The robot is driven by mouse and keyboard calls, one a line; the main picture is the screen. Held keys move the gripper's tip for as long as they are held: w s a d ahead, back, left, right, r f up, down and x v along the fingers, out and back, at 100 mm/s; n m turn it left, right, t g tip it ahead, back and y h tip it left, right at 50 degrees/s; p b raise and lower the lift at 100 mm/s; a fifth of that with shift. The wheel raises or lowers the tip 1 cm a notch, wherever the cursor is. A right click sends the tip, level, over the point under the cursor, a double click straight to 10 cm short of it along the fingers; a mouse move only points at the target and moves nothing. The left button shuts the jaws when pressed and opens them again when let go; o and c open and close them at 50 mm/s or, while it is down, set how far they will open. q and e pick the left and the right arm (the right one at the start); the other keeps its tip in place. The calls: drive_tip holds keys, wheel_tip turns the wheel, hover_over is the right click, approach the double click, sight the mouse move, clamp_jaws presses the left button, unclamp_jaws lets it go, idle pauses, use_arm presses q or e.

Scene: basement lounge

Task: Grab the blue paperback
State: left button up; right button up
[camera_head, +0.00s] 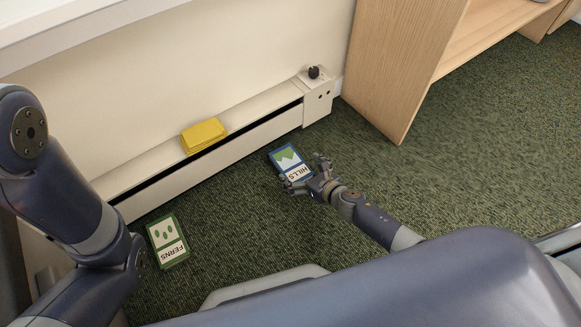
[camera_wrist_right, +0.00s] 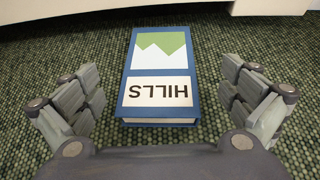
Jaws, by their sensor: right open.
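The blue paperback (camera_head: 287,158), marked HILLS with a green and white mountain picture, lies flat on the green carpet. My right gripper (camera_head: 304,174) is over its near end in the head view and partly covers it. In the right wrist view, the blue paperback (camera_wrist_right: 160,75) lies centred ahead, between the spread fingers of my right gripper (camera_wrist_right: 160,103). The fingers are open and apart from the book on both sides. My left arm comes in at the left of the head view, but its gripper does not show.
A green book (camera_head: 168,241) marked FERNS lies on the carpet at the left, near my left arm. A folded yellow item (camera_head: 203,135) lies on the cream baseboard heater (camera_head: 265,104) along the wall. A wooden shelf unit (camera_head: 396,65) stands at the right. Carpet (camera_head: 470,150) right of the book is clear.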

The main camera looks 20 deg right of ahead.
sight(291, 165)
drive_tip(key=b+x, duration=0.2)
drive_tip(key=x, duration=0.2)
drive_tip(key=shift+a+f, duration=0.1)
drive_tip(key=shift+f, duration=0.05)
drive_tip(key=shift+c, duration=0.6)
drive_tip(key=c, duration=1.2)
